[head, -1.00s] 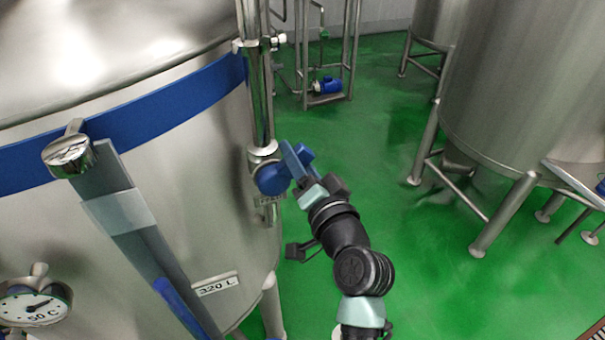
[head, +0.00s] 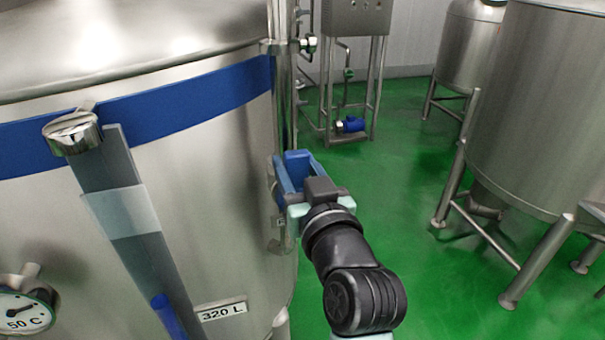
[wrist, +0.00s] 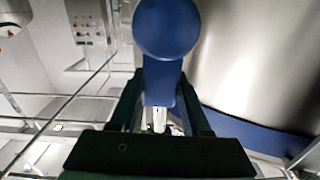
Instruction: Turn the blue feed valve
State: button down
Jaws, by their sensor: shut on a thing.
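The blue feed valve (head: 297,158) is on the upright steel pipe at the right side of the big tank. In the head view it is partly hidden by my gripper (head: 297,180). In the wrist view the valve's round blue knob (wrist: 167,28) is close to the camera, with a flat blue lever below it. My gripper's two fingers (wrist: 161,100) lie on either side of this lever and are shut on it. The exact contact and the valve body behind are hard to see.
The steel tank (head: 215,215) with a blue band stands close at left. A grey strip (head: 100,178) and a dial gauge (head: 22,312) are on its front. Another tank on legs (head: 540,110) stands at right. Green floor (head: 430,275) is open between them.

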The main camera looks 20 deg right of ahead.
jog(key=shift+a+n, duration=0.2)
jog(key=shift+n, duration=0.2)
jog(key=shift+c, duration=1.8)
grip_release()
jog(key=s+b, duration=0.3)
jog(key=s, duration=1)
jog(key=shift+d, duration=0.2)
